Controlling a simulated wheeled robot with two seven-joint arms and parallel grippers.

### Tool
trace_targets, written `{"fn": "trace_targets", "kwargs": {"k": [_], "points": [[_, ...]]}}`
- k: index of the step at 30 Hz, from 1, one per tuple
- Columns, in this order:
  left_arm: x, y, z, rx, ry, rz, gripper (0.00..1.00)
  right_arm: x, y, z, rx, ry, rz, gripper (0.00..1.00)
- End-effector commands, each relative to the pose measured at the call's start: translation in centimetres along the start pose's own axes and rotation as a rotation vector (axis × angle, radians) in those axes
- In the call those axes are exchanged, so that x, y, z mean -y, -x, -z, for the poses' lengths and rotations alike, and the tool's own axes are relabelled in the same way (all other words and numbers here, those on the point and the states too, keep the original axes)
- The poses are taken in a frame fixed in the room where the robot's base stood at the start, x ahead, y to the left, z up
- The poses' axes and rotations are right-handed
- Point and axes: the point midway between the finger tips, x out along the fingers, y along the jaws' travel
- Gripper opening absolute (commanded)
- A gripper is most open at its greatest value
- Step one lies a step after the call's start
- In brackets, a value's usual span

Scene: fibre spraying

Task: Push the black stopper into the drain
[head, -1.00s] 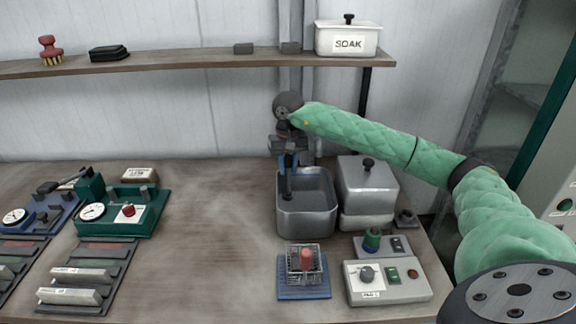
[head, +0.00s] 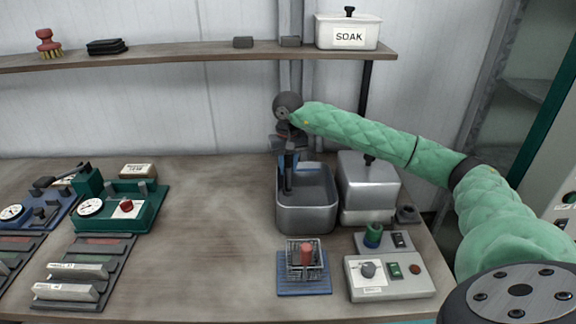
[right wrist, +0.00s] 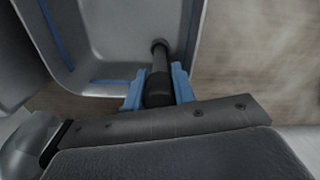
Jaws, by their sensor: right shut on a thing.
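The grey metal basin (head: 306,215) stands at the back right of the table. My right gripper (head: 289,160) reaches down over its back left part, with its blue fingers closed around the black stopper (head: 288,183). In the right wrist view, the blue fingers (right wrist: 159,88) sit on both sides of the dark upright stem of the stopper (right wrist: 158,62). The far end of the stem is inside the basin, close to its wall. The drain is not clearly visible, so I cannot tell how far the stopper sits in it. My left gripper is out of view.
A lidded metal box (head: 368,190) stands right of the basin. A wire basket with a red item on a blue mat (head: 304,290) and a control box (head: 390,277) are in front. A shelf (head: 200,58) runs behind. The table's middle is clear.

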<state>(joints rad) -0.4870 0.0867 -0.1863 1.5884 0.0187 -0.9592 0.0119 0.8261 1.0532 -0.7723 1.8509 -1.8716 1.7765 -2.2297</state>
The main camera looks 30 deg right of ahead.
Motion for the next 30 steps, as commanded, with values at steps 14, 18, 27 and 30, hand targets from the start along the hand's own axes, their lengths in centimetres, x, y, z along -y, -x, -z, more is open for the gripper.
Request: {"fn": "trace_targets", "kwargs": {"k": [14,18,27,30], "points": [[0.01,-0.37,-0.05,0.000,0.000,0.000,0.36,0.06,-0.33,0.00,-0.001,0.001,0.001,0.51],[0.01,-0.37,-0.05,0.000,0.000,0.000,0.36,0.11,-0.32,0.00,-0.001,0.001,0.002,0.51],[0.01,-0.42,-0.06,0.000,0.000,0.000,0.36,0.17,-0.25,0.00,-0.002,0.002,0.003,0.51],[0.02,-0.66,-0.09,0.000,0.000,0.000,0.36,0.18,0.23,0.05,-0.003,0.002,0.004,0.51]]}}
